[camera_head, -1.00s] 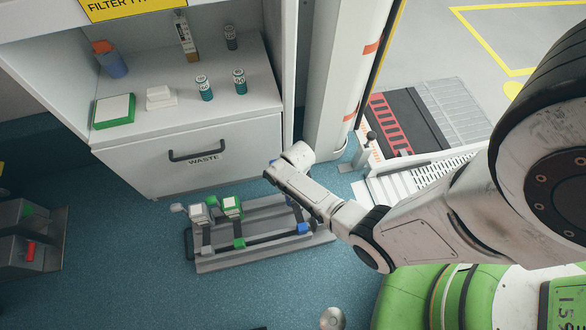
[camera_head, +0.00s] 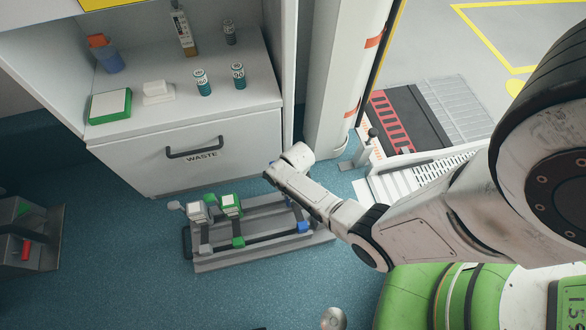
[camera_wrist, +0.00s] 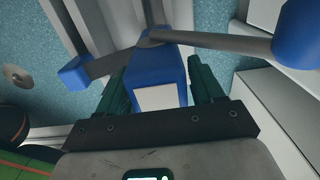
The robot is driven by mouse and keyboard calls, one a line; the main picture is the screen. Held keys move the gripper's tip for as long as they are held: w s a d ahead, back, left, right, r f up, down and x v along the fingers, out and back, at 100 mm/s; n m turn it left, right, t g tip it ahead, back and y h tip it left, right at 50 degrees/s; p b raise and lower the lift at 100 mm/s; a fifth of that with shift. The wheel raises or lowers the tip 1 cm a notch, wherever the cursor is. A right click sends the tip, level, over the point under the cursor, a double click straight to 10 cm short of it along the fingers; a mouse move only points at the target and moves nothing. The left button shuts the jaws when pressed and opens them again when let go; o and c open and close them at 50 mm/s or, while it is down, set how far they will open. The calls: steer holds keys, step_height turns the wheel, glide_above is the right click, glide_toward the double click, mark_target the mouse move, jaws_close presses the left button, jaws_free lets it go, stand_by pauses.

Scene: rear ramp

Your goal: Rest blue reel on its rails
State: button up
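The blue reel (camera_wrist: 158,72) is a blue block with a white label, seen in the wrist view. Its grey arm ends in a large blue knob (camera_wrist: 298,38) at the right. My gripper (camera_wrist: 160,66) has its dark fingers on both sides of the block, shut on it. Below the reel lie the grey rails, with a blue end block (camera_wrist: 75,72) at the left; it also shows in the head view (camera_head: 303,227). My arm mostly hides the reel and gripper in the head view. I cannot tell whether the reel touches its rails.
A grey rack (camera_head: 220,262) on the floor carries a grey reel (camera_head: 197,213) and a green reel (camera_head: 231,206) left of the blue rails. A white waste cabinet (camera_head: 245,145) stands behind it. A white post (camera_head: 335,90) is close to my arm.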

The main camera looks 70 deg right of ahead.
steer(key=o, duration=0.3)
step_height(320, 180, up, 11)
steer(key=p, duration=0.6)
steer(key=shift+s, duration=0.15)
steer(key=shift+f, duration=0.1)
steer(key=s+a+r+n, duration=0.45)
steer(key=r+n, duration=0.65)
steer(key=n, duration=0.3)
steer(key=s+a+r+n, duration=0.3)
steer(key=a+r+n, duration=0.2)
steer(key=r+n, duration=0.75)
step_height(320, 180, up, 21)
steer(key=n+p, duration=0.1)
steer(key=p, duration=2.2)
steer(key=shift+w+a+t, duration=0.15)
steer(key=shift+w+t, duration=0.05)
steer(key=shift+t, duration=0.2)
